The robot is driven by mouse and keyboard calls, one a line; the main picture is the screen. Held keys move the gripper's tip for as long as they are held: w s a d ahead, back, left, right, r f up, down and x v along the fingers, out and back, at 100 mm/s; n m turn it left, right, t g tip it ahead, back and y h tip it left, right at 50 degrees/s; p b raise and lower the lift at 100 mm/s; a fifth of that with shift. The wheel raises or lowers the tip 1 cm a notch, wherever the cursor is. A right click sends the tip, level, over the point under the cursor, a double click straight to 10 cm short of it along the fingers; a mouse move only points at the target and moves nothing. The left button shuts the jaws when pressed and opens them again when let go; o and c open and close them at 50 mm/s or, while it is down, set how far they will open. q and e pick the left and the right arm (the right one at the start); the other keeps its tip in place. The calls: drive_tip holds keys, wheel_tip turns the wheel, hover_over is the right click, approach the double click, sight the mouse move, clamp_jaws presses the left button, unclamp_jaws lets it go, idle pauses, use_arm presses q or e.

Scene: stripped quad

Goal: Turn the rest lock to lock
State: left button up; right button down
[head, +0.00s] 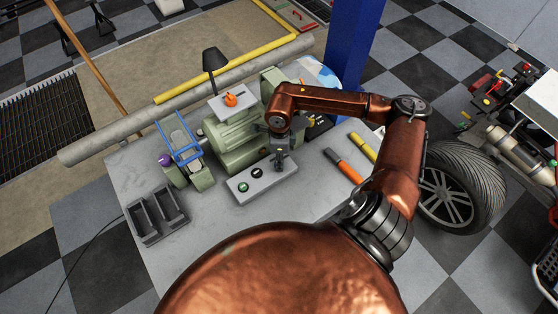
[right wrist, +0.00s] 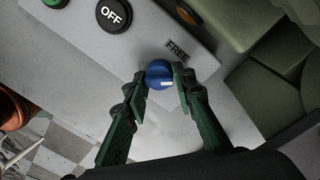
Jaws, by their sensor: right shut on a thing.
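The rest lock is a small blue knob (right wrist: 158,72) with a white mark, on a grey control box (head: 262,190). In the right wrist view the white mark is at the knob's lower right side, and the word FREE (right wrist: 177,50) is printed to the right of the knob. My right gripper (right wrist: 161,88) has its green-padded fingers on either side of the knob, shut on it. In the head view my right gripper (head: 280,162) is over the right end of the box and hides the knob. No LOCK label is visible. My left gripper is not in view.
The box also carries a black OFF button (right wrist: 113,14) and a green button (head: 243,187). A green machine (head: 232,135) stands behind the box on the grey table. An empty dark tray (head: 146,222) is at left; orange (head: 347,170) and yellow (head: 363,147) handled things lie at right.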

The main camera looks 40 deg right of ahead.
drive_tip(key=shift+w+r+m, duration=0.1)
drive_tip(key=shift+m, duration=1.1)
drive_tip(key=c, duration=1.6)
unclamp_jaws()
drive_tip(key=r, duration=1.2)
drive_tip(key=shift+w+d, duration=0.1)
drive_tip(key=shift+d, duration=0.15)
